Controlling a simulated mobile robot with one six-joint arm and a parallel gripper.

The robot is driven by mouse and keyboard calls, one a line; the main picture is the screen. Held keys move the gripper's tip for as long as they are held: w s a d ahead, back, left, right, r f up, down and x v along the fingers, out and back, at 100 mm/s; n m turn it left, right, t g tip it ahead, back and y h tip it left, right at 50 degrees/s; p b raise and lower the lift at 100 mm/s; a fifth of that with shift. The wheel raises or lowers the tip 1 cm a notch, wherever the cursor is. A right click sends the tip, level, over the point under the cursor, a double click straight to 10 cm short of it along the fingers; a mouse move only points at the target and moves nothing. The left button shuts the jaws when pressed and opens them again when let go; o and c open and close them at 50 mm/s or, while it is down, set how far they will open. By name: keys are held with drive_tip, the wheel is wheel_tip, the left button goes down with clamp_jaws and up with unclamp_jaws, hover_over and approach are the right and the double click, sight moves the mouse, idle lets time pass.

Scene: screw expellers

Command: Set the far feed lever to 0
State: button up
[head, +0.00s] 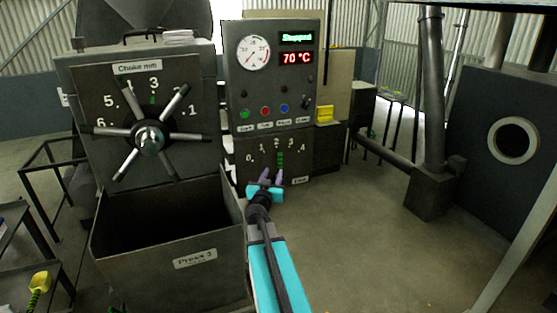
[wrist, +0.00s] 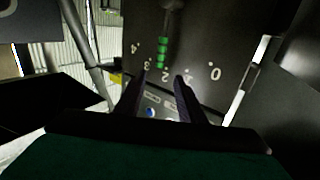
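The feed lever (head: 280,160) is a green-banded bar on the lower dark panel of the press, under a scale marked 0 to 4. It points at about 2. In the wrist view the scale appears upside down, and the green-banded lever (wrist: 162,52) lies just beyond my fingertips, with its end by the 2. My gripper (head: 264,178) is in front of this panel, a little left of and below the lever in the head view. In the wrist view its two fingers (wrist: 157,85) are apart with nothing between them. I see no contact with the lever.
A hopper labelled Press 3 (head: 195,258) stands left of my arm, below a spoked choke wheel (head: 149,138). Above the scale, a control panel (head: 247,85) reads Stopped and 70 °C. A yellow box (head: 324,113) is at its right. The floor (head: 345,225) to the right is clear.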

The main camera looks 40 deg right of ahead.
sight(280, 158)
drive_tip(key=shift+p+x, duration=0.95)
drive_tip(key=shift+x, duration=5.6)
drive_tip(key=shift+c, duration=0.2)
clamp_jaws()
drive_tip(key=shift+s+d, duration=0.15)
